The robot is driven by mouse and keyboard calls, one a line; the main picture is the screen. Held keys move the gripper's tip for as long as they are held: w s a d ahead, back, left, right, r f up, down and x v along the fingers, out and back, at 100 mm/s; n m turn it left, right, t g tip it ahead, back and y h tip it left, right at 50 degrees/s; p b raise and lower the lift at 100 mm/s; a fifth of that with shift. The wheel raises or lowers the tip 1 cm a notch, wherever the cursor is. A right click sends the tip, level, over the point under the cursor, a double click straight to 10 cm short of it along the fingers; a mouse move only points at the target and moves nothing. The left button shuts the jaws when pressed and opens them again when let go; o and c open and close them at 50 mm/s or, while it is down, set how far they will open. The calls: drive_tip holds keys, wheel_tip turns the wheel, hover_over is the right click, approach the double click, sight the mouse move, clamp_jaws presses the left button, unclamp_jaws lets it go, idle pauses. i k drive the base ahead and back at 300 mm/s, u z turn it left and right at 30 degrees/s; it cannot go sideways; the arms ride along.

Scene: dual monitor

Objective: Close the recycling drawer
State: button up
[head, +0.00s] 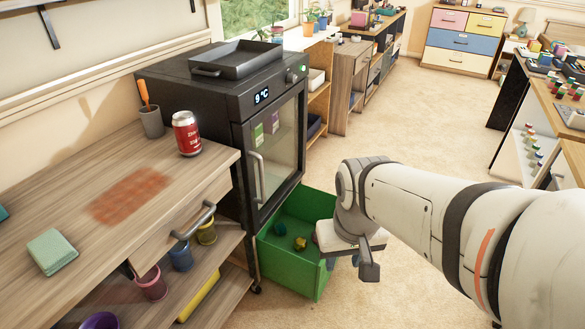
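The green recycling drawer (287,271) is pulled out at floor level below the black fridge (222,95). One dark finger points down. The other finger is not clear, so I cannot tell the opening or whether the gripper touches the drawer.
A wooden desk (90,185) with a red can (187,134), a pencil cup (151,122) and a green sponge (52,251) stands at left. Its handled drawer juts toward the green drawer. Wooden shelves (318,104) stand behind the fridge. The floor (410,110) beyond my arm is clear.

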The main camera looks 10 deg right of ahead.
sight(302, 272)
drive_tip(key=u, duration=2.4)
drive_tip(key=k, duration=0.35)
drive_tip(key=z, duration=1.8)
drive_tip(key=i, duration=0.75)
drive_tip(key=z, duration=0.05)
